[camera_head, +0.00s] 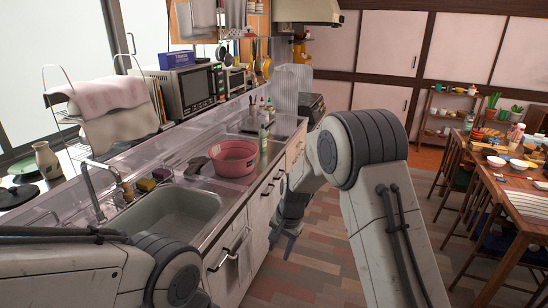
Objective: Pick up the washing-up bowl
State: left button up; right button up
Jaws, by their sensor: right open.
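The washing-up bowl (234,159) is pink and round, and it stands upright on the steel counter beyond the sink. A dark object lies at or over its left rim; I cannot tell what it is. My right gripper (283,236) hangs open and empty in front of the cabinets, right of the bowl and lower than it, apart from it. My left arm comes in at the lower left, and its gripper is not visible.
The sink (168,217) with a tap (95,190) lies nearer than the bowl. A green-white bottle (263,137) stands just behind the bowl. A dining table (520,200) with dishes is at the right. The floor between is clear.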

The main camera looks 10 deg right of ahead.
aim_at(235, 159)
jog(key=z, duration=0.8)
jog(key=i, duration=0.9)
jog(key=z, duration=0.55)
jog(key=i, duration=0.85)
jog(key=u, duration=0.75)
jog(key=i, duration=0.75)
jog(key=u, duration=1.05)
jog(key=i, duration=0.25)
jog(key=u, duration=0.3)
